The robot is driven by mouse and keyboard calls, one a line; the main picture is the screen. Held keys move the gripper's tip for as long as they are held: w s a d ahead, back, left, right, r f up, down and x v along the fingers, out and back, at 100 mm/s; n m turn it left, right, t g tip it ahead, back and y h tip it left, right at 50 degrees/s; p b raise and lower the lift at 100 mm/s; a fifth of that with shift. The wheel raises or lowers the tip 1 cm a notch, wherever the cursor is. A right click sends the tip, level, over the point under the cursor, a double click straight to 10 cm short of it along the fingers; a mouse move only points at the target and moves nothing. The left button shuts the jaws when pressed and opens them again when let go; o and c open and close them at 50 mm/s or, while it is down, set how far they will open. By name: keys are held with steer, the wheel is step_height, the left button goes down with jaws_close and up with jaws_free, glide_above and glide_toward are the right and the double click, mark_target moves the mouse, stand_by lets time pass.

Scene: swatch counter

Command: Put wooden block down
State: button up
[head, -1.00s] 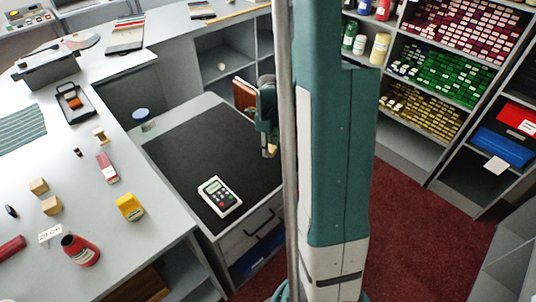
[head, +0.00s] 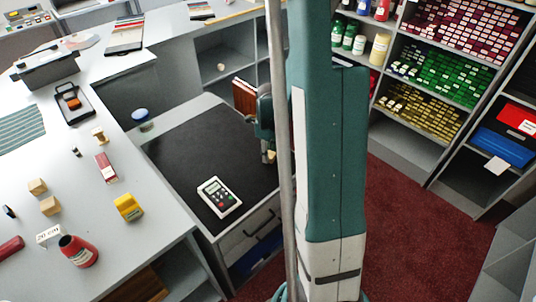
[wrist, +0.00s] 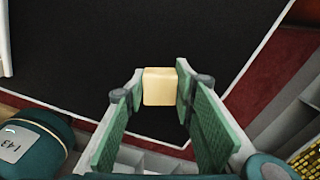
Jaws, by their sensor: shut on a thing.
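The wooden block (wrist: 159,87) is pale and squarish, and sits between the green-padded fingers of my gripper (wrist: 158,92) in the wrist view. My gripper is shut on it. In the head view my gripper (head: 267,150) is partly hidden behind the grey pole and my own arm; a small tan bit of the block (head: 271,156) shows at its lower end. It is over the right part of the black mat (head: 190,150); I cannot tell whether the block touches the mat.
A brown book-like object (head: 245,97) stands at the mat's back right. A blue round lid (head: 140,115) is at the back left. Two other wooden blocks (head: 38,186) (head: 49,206) are on the left counter. The mat's middle is clear.

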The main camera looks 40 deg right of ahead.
steer(key=shift+f, duration=0.2)
steer(key=o, duration=0.9)
steer(key=shift+c, duration=0.2)
steer(key=shift+r, duration=0.25)
step_height(320, 180, up, 12)
steer(key=p, duration=0.2)
stand_by(0.6)
